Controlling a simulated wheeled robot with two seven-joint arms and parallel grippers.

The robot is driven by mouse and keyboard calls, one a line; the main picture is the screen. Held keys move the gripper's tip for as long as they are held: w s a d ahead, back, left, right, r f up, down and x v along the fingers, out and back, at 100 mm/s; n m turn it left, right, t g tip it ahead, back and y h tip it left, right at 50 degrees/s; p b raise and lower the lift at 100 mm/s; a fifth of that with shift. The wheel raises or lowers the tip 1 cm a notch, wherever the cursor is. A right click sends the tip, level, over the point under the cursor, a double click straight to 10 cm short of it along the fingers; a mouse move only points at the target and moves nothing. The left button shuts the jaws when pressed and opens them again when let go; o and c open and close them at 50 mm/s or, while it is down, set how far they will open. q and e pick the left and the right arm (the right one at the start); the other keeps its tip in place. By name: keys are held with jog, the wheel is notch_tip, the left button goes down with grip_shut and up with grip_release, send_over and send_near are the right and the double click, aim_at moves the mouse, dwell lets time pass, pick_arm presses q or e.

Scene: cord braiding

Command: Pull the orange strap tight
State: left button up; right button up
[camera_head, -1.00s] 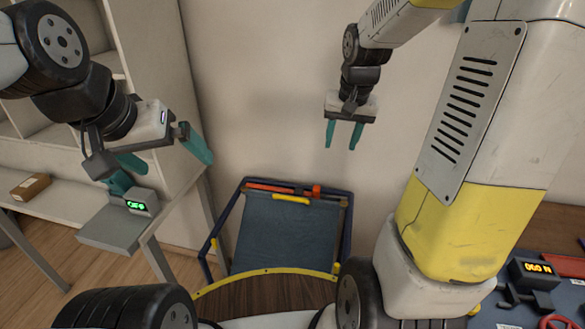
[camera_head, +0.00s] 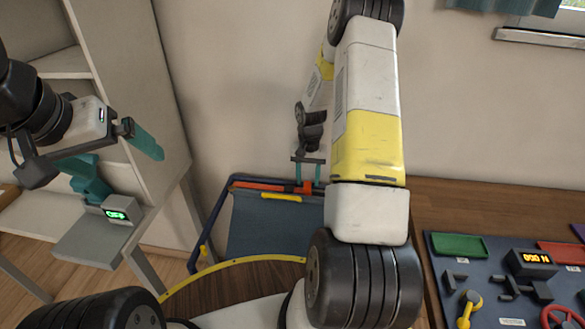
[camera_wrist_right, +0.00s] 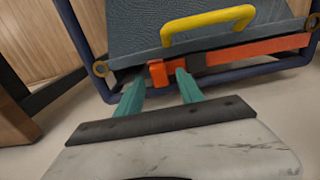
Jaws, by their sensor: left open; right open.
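The orange strap (camera_head: 258,186) runs along the top of a blue-framed folding seat or carrier with a dark blue panel (camera_head: 268,228). It also shows in the right wrist view (camera_wrist_right: 258,50). An orange end block (camera_wrist_right: 158,72) sits at one end of the strap. My right gripper (camera_wrist_right: 160,80) is open, its teal fingers on either side of this block or just short of it; I cannot tell whether they touch it. In the head view the right gripper (camera_head: 308,176) is small and partly behind my own arm. My left gripper (camera_head: 112,158) is open and empty, at the left.
A yellow handle (camera_head: 281,197) is beside the strap on the panel. A small device with a green display (camera_head: 117,213) stands on a grey ledge at the left. A dark board (camera_head: 480,270) with tools and an orange-digit display (camera_head: 536,260) lies on the wooden table at right.

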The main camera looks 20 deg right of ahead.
aim_at(308, 184)
jog(key=shift+f, duration=1.6)
grip_shut()
